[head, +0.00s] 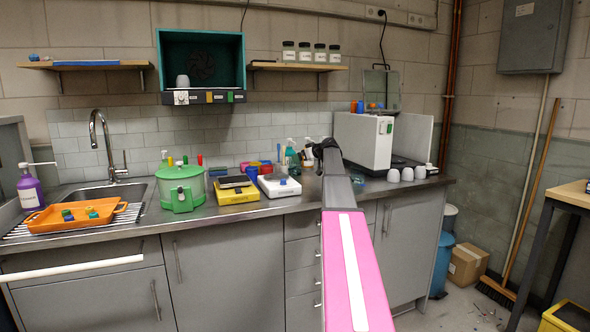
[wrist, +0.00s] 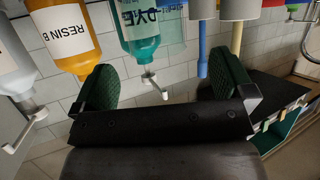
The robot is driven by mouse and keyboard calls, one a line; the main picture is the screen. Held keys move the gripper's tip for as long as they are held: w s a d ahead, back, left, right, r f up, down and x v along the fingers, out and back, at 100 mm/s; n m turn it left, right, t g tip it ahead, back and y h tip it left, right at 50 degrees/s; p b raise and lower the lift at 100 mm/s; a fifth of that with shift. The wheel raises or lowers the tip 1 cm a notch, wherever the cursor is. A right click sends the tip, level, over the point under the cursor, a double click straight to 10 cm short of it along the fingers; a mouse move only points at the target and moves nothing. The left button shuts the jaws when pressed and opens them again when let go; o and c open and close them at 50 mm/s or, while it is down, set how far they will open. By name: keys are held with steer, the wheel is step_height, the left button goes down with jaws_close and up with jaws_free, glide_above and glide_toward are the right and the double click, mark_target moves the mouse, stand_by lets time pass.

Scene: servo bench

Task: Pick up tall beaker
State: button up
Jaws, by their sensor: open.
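I cannot pick out the tall beaker with certainty in either view. My gripper (head: 326,148) is over the back of the counter, at the end of my outstretched arm. In the wrist view my gripper (wrist: 164,84) is open, with its two green-padded fingers wide apart and nothing between them. A teal bottle labelled DYE (wrist: 138,32) shows beyond the gap, with a clear, see-through shape beside it that I cannot identify. The teal bottle also shows in the head view (head: 292,158), just left of my gripper. My arm and gripper hide part of the counter behind them.
An orange RESIN bottle (wrist: 68,42) stands close to one finger. In the head view, a white machine (head: 362,142) stands right of my gripper, with white cups (head: 407,174) further right. A white scale (head: 279,186) and yellow scale (head: 236,195) sit to the left.

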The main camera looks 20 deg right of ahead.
steer(key=shift+r+x, duration=0.2)
steer(key=shift+x, duration=2.75)
steer(key=shift+w+d, duration=0.1)
steer(key=shift+w, duration=0.05)
steer(key=c, duration=1.1)
steer(key=shift+r, duration=0.15)
steer(key=f+v, duration=0.1)
steer(key=v, duration=0.8)
steer(key=s+d+f+v, duration=0.1)
steer(key=f+v, duration=0.1)
steer(key=v, duration=0.6)
steer(key=shift+s+f, duration=0.15)
steer(key=shift+s, duration=0.3)
steer(key=shift+s+d, duration=0.1)
